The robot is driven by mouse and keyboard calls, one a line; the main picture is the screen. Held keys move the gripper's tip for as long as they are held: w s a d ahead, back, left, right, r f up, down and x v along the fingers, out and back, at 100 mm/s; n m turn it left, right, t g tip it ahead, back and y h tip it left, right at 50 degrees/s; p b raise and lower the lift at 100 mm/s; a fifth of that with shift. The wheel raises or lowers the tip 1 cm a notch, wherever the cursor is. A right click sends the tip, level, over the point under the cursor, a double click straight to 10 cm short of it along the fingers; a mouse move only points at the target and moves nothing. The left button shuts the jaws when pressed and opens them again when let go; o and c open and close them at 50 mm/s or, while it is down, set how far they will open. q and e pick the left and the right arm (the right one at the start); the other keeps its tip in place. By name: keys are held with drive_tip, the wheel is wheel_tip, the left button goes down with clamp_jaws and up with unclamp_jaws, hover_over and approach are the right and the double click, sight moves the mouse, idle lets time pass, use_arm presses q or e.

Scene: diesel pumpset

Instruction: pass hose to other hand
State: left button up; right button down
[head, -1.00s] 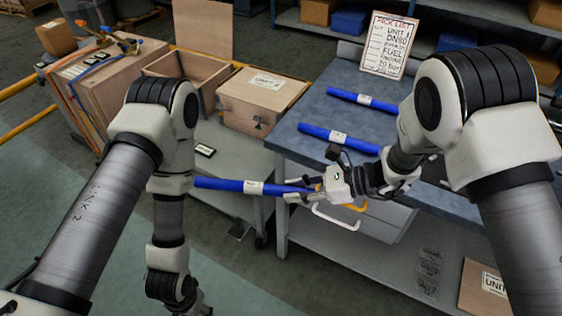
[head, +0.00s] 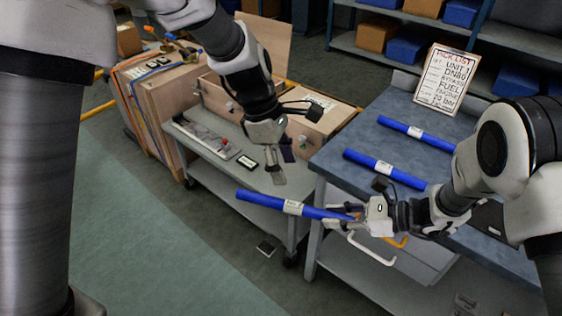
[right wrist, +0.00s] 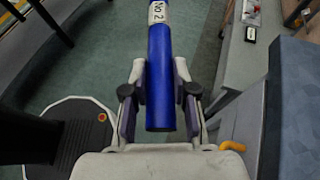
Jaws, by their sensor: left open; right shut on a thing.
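A blue hose (head: 262,203) with a white label is held out level by my right gripper (head: 345,217), which is shut on its right end in the head view. In the right wrist view the hose (right wrist: 161,75) lies between the fingers of the right gripper (right wrist: 161,100), its label at the top edge. My left gripper (head: 285,163) is open and empty. In the head view it appears above the hose's middle, pointing down, apart from it. Two more blue hoses (head: 383,168) (head: 415,133) with labels lie on the blue-grey workbench (head: 345,138).
A grey cart (head: 225,170) stands left of the bench, with an open wooden crate (head: 222,95) and a closed wooden box (head: 322,122). A pick list sign (head: 443,80) stands on the bench. Shelves with bins line the back. Floor at lower left is open.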

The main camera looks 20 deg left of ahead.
sight(297, 206)
use_arm(q)
drive_tip(key=x, duration=1.1)
drive_tip(key=shift+s+f, duration=0.15)
drive_tip(key=shift+f, duration=0.1)
use_arm(e)
drive_tip(key=shift+r, duration=0.1)
use_arm(q)
clamp_jaws()
use_arm(e)
drive_tip(key=c, duration=0.8)
unclamp_jaws()
drive_tip(key=shift+c, duration=0.2)
drive_tip(key=shift+d, duration=0.1)
